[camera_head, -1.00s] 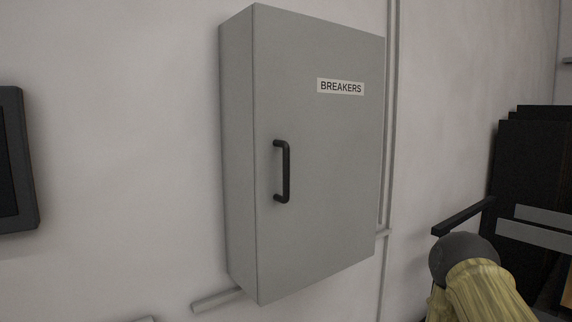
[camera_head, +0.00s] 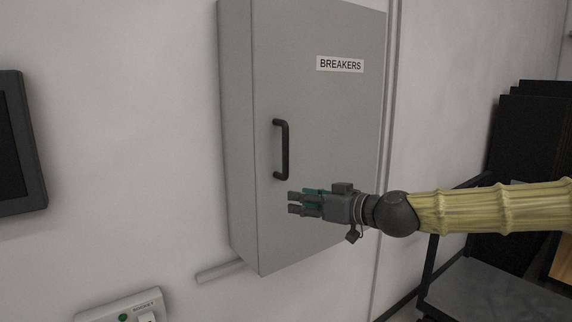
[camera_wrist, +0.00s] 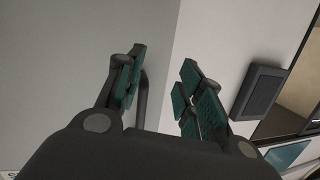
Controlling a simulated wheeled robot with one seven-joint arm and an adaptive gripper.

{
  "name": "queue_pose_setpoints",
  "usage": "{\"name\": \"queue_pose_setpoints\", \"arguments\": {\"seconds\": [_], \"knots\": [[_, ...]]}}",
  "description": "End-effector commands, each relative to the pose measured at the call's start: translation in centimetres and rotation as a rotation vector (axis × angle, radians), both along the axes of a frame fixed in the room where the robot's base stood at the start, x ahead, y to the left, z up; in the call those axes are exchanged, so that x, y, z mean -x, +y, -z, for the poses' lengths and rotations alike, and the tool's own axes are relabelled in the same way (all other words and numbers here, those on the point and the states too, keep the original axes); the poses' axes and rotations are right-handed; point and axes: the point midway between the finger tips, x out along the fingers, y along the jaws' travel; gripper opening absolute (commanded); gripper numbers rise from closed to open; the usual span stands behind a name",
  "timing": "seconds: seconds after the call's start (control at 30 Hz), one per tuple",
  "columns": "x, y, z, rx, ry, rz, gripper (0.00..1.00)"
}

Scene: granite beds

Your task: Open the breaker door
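The grey breaker box has a flat door (camera_head: 315,110) with a "BREAKERS" label (camera_head: 340,64). The door is shut. Its black bar handle (camera_head: 281,149) stands upright near the door's left edge. My gripper (camera_head: 291,203) is in front of the door, below the handle in the head view, fingers pointing left. In the wrist view my gripper (camera_wrist: 160,85) is open, with teal pads apart and nothing held. The handle (camera_wrist: 141,100) shows there close by the left finger, partly hidden by it; I cannot tell whether they touch.
A dark framed panel (camera_head: 18,145) hangs on the wall at the left. A socket box (camera_head: 125,308) is low at the bottom left. A cart (camera_head: 490,295) and dark boards (camera_head: 530,130) stand at the right.

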Motion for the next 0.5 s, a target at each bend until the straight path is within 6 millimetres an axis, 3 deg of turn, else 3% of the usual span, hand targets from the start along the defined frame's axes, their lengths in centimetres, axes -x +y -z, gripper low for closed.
{"name": "queue_pose_setpoints", "arguments": {"seconds": [0.03,0.1,0.2,0.33,0.5], "knots": [[-0.1,-1.0,-3.5,-0.013,-0.056,0.001,0.37],[0.1,-1.9,-7.1,-0.022,-0.119,-0.001,0.37],[0.4,-2.9,-10.5,-0.027,-0.182,-0.002,0.37],[0.5,-3.4,-12.4,-0.029,-0.216,-0.004,0.37],[-0.1,-2.8,-12.6,-0.029,-0.219,-0.004,0.37]]}}
